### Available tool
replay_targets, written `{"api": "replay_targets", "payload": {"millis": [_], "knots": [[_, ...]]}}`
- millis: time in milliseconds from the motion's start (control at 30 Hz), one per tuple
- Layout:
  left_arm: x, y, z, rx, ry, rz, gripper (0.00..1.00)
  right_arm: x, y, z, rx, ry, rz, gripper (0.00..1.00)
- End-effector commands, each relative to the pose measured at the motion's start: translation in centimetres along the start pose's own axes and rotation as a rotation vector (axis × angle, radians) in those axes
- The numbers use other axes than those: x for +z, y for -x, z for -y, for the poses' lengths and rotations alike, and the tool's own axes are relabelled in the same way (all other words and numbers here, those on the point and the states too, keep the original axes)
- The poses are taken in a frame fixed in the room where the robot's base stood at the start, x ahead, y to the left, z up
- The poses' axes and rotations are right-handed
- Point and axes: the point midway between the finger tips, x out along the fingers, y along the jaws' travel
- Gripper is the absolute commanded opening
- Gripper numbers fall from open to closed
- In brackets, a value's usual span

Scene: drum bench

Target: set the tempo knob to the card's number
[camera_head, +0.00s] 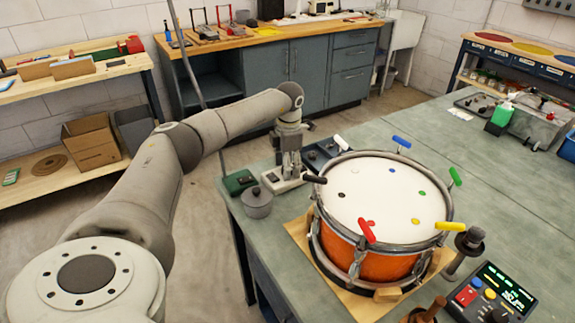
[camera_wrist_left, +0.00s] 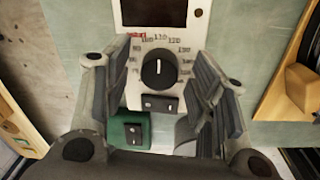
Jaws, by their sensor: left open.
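The tempo knob (camera_wrist_left: 158,68) is a round black knob with a white mark pointing up, on a pale panel (camera_wrist_left: 136,92) with printed numbers around it. Numbers near the top look like 100, 110 and 120; the others are too blurred to read surely. My left gripper (camera_wrist_left: 166,92) is open, its two dark fingers on either side of the knob and apart from it. In the head view, my left gripper (camera_head: 290,168) points down over the pale tempo box (camera_head: 272,184) at the bench's left edge. I cannot make out a card with a number. My right gripper is not in view.
A black switch (camera_wrist_left: 152,104) sits below the knob, and a dark window (camera_wrist_left: 168,12) lies above it. A green box (camera_head: 238,182) and grey pot (camera_head: 257,203) stand close by. An orange drum (camera_head: 376,267) with coloured keys stands to the right.

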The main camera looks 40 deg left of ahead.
Motion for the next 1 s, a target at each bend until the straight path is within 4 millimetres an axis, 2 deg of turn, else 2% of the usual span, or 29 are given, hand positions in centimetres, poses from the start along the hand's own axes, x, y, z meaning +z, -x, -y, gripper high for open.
{"api": "replay_targets", "payload": {"millis": [167,267,700,833,1000], "knots": [[0.0,0.1,0.0,0.000,0.000,-0.001,0.52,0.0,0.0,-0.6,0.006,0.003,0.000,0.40],[0.0,0.9,0.0,0.001,0.001,0.002,0.52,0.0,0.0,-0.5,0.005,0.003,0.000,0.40],[0.1,9.6,-0.1,0.001,0.000,0.003,0.52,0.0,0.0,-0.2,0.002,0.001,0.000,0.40],[0.1,11.2,0.0,0.001,0.000,0.002,0.52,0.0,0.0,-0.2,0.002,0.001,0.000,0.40],[0.0,12.0,0.0,0.000,0.000,-0.001,0.52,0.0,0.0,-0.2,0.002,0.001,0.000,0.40]]}}
